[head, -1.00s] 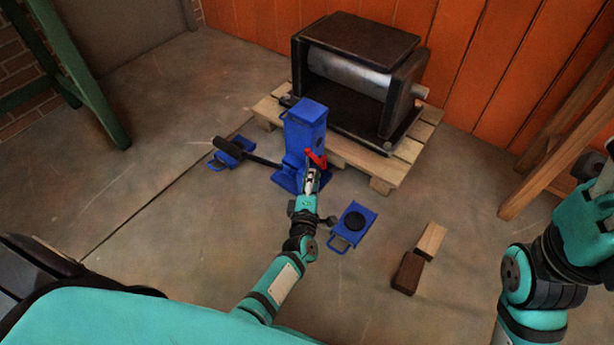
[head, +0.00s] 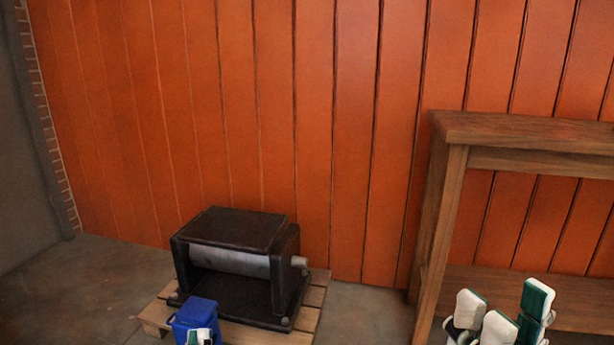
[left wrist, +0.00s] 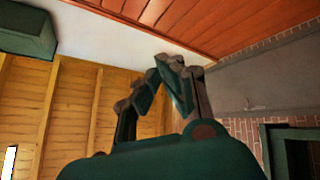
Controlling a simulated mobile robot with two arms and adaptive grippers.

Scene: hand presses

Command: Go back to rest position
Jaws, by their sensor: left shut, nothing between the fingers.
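My left gripper (head: 200,337) shows only as a small pale tip at the bottom edge of the head view, in front of the blue jack (head: 196,312). In the left wrist view my left gripper (left wrist: 170,64) points up, its dark fingers together and empty. My right gripper (head: 503,312) stands at the bottom right of the head view, in front of the wooden table. Its white-padded fingers are spread apart with nothing visible between them. Both arms are mostly below the head view.
A black roller press (head: 240,262) sits on a wooden pallet (head: 155,320) against the orange plank wall (head: 330,130). A wooden table (head: 530,135) stands at the right. Bare floor (head: 365,310) lies between pallet and table.

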